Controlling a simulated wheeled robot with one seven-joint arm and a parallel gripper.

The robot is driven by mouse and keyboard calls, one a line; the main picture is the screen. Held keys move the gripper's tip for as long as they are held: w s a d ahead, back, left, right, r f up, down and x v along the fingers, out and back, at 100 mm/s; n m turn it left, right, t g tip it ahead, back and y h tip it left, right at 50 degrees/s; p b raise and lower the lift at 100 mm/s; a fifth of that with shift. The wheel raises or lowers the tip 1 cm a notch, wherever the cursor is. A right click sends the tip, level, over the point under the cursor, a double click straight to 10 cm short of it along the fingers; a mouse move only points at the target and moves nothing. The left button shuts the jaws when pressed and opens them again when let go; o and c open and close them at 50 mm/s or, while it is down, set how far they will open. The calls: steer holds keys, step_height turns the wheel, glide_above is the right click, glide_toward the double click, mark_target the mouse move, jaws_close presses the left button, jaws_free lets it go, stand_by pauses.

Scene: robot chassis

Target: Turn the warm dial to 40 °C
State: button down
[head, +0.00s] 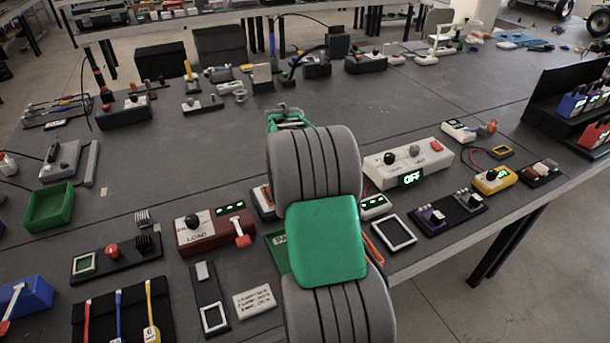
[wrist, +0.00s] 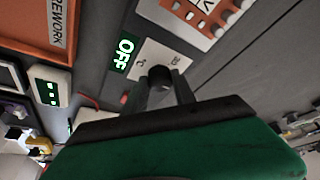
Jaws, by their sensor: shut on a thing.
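In the wrist view a black round dial (wrist: 160,75) sits on a white panel (wrist: 150,55) with small printed marks. Its green-lit display (wrist: 125,47) beside the dial reads OFF. My gripper (wrist: 162,92) has its two fingers on either side of the dial and is shut on it. The dial's pointer and its exact setting cannot be made out. In the head view my grey and green arm hides the dial, its panel and my fingertips.
An orange tray marked REWORK (wrist: 45,30) and a small white unit with a green display (wrist: 48,88) lie close by. An orange-and-white unit (wrist: 205,12) is near the panel. A maroon LOAD box (head: 205,236) and a white box reading OFF (head: 425,158) flank my arm.

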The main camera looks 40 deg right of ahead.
steer(key=c, duration=1)
jaws_free()
steer(key=shift+r, duration=0.1)
steer(key=v, duration=0.7)
steer(key=shift+a+r, duration=0.15)
steer(key=shift+r, duration=0.15)
steer(key=s+a+r+n+y+p, duration=0.1)
steer(key=s+a+r+n, duration=0.1)
steer(key=a, duration=0.5)
steer(key=s+a+r+n+t+p, duration=0.1)
steer(key=s+a+r+n, duration=0.15)
steer(key=a, duration=0.45)
steer(key=s+a+r+n+y+p, duration=0.1)
steer(key=a+n, duration=0.2)
steer(key=a, duration=0.4)
steer(key=s+a+n, duration=0.1)
steer(key=s+a, duration=0.2)
steer(key=a, duration=0.1)
steer(key=s+a+f+n+y+p, duration=0.1)
steer(key=s+a+n, duration=0.1)
steer(key=s+a, duration=0.2)
steer(key=s+a+n+y, duration=0.1)
steer(key=s+a+n, duration=0.1)
steer(key=s+a, duration=0.1)
steer(key=shift+s+a+f+n, duration=0.25)
steer(key=shift+s+a+f, duration=0.1)
steer(key=shift+s+a, duration=0.05)
